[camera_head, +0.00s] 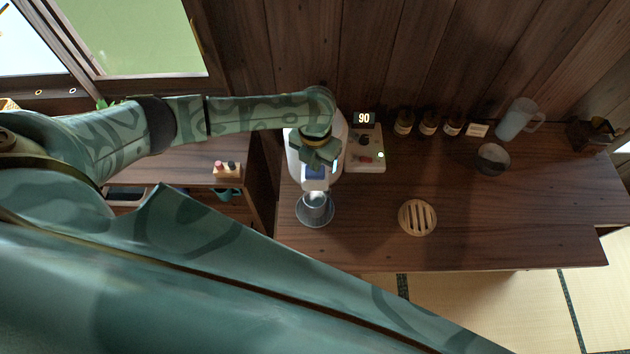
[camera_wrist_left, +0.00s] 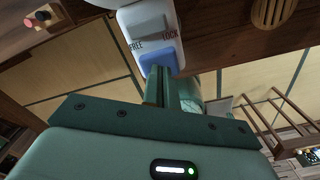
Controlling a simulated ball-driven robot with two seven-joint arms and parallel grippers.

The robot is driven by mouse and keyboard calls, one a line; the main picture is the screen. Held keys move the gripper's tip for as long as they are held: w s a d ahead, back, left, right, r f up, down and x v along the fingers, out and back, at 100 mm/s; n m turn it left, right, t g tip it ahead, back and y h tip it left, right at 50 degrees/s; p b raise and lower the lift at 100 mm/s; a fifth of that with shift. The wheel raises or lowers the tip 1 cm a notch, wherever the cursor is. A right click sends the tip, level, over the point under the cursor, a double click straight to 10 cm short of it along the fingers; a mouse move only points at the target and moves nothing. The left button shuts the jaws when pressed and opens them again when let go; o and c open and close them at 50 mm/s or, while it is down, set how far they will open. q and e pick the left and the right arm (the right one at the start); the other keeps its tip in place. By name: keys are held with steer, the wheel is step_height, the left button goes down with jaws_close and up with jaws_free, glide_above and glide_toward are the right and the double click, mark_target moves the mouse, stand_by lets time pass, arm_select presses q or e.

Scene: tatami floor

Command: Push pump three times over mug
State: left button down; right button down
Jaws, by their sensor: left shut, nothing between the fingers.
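The white pump pot (camera_head: 296,160) stands at the left end of the wooden counter. Its top panel (camera_wrist_left: 140,20) reads FREE and LOCK and has a grey switch (camera_wrist_left: 150,27) and a blue push button (camera_wrist_left: 157,62). A grey metal mug (camera_head: 317,203) sits in front of the pot on a round grey base (camera_head: 303,219). My left gripper (camera_head: 318,165) is over the pot's top. In the left wrist view its shut, empty fingers (camera_wrist_left: 168,72) reach the blue button's edge; I cannot tell whether they press it. My right gripper is not in view.
A control box (camera_head: 368,155) with a display reading 90 stands right of the pot. Farther right are brown bottles (camera_head: 428,124), a dark bowl (camera_head: 492,159) and a clear jug (camera_head: 515,122). A slatted round trivet (camera_head: 417,217) lies on the counter, with bare wood around it.

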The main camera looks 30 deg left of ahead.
arm_select(q)
steer(key=shift+s+f+b, duration=0.1)
steer(key=shift+f+b, duration=0.55)
steer(key=shift+f, duration=0.4)
steer(key=shift+r, duration=0.1)
step_height(320, 180, up, 3)
steer(key=p, duration=0.3)
steer(key=shift+f, duration=0.3)
